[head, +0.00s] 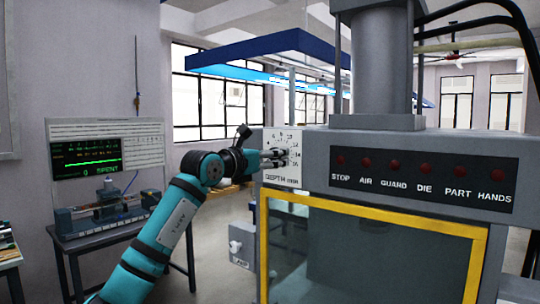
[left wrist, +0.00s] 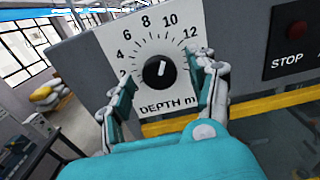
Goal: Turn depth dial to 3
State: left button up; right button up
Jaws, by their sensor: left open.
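The depth dial (left wrist: 151,76) is a round black knob on a white plate (left wrist: 137,51) marked DEPTH, with numbers around it. Its white pointer mark points roughly upward, toward the region between 8 and 10; the exact reading is unclear. My left gripper (left wrist: 160,88) is open, with one finger on each side of the dial in the left wrist view. I cannot tell whether the fingers touch the knob. In the head view my left gripper (head: 277,157) is in front of the plate (head: 281,172) and largely hides the dial. My right gripper is not in view.
Right of the plate, a black panel (head: 424,178) carries red lamps labelled STOP to HANDS. Below is a yellow-framed guard window (head: 370,250). At left, a bench (head: 100,235) holds a device under a display (head: 87,158). Open floor lies between bench and press.

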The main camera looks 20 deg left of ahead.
pick_arm(q)
jog(key=c, duration=1.1)
jog(key=shift+c, duration=0.2)
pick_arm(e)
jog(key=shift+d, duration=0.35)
pick_arm(q)
jog(key=shift+f+n, duration=0.1)
jog(key=shift+n, duration=0.3)
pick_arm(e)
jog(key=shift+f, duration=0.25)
pick_arm(q)
jog(key=shift+d+r+n+b, duration=0.1)
jog(key=shift+n+b, duration=1.85)
jog(key=shift+n, duration=3.05)
jog(key=shift+r+n+b, duration=0.1)
jog(key=shift+n+b, duration=1.8)
jog(key=shift+n, duration=3.1)
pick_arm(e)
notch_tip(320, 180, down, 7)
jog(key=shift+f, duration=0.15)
